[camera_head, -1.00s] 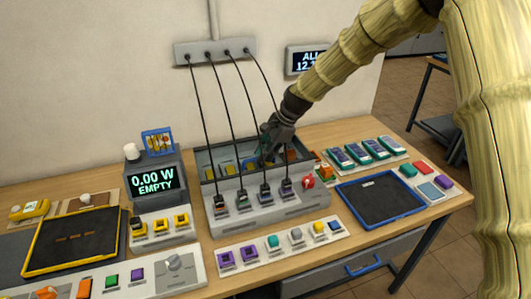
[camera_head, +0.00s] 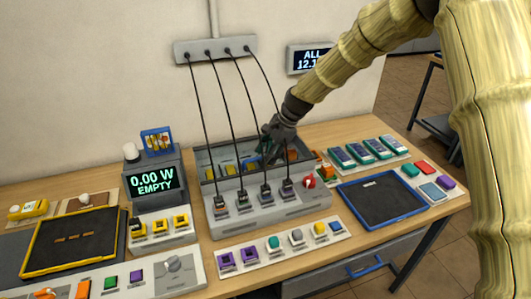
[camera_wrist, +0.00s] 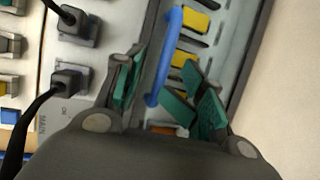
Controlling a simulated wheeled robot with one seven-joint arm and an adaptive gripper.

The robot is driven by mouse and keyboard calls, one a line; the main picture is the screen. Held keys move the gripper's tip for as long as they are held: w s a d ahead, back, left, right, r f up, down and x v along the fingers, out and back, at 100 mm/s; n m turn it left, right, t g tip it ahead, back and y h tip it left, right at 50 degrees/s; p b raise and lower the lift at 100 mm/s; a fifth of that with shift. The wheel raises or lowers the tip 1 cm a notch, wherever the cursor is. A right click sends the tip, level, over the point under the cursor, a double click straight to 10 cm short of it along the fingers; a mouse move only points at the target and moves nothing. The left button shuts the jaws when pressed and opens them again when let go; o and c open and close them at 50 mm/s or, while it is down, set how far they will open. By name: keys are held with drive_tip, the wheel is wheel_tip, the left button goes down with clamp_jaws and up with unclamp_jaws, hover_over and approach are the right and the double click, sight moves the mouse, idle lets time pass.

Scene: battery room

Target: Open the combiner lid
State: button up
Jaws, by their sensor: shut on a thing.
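The combiner (camera_head: 265,213) is a grey box on the wooden bench, with several black-plugged cables along its front. Its clear lid (camera_head: 207,172) covers the rear part, with yellow and orange pieces showing beneath. The lid looks lowered; a slight lift cannot be told. My gripper (camera_head: 267,152) is over the lid from behind and right. In the wrist view, my gripper (camera_wrist: 166,92) has its green pads on either side of the blue lid handle (camera_wrist: 174,50) and is shut on its near end.
A red knob (camera_head: 309,182) sits at the combiner's right end. Cables hang from the wall strip (camera_head: 215,49) close left of my gripper. A display (camera_head: 152,181) reading 0.00 W EMPTY stands left. A blue-edged tray (camera_head: 382,202) lies right.

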drive_tip(key=shift+d+r+p, duration=0.15)
drive_tip(key=shift+r+p, duration=0.3)
drive_tip(key=shift+p, duration=0.05)
drive_tip(key=p+v, duration=0.7)
drive_tip(key=v, duration=0.4)
drive_tip(key=shift+r, duration=0.15)
idle(0.8)
drive_tip(key=shift+p, duration=0.6)
drive_tip(key=shift+d, duration=0.1)
drive_tip(key=v, duration=1.2)
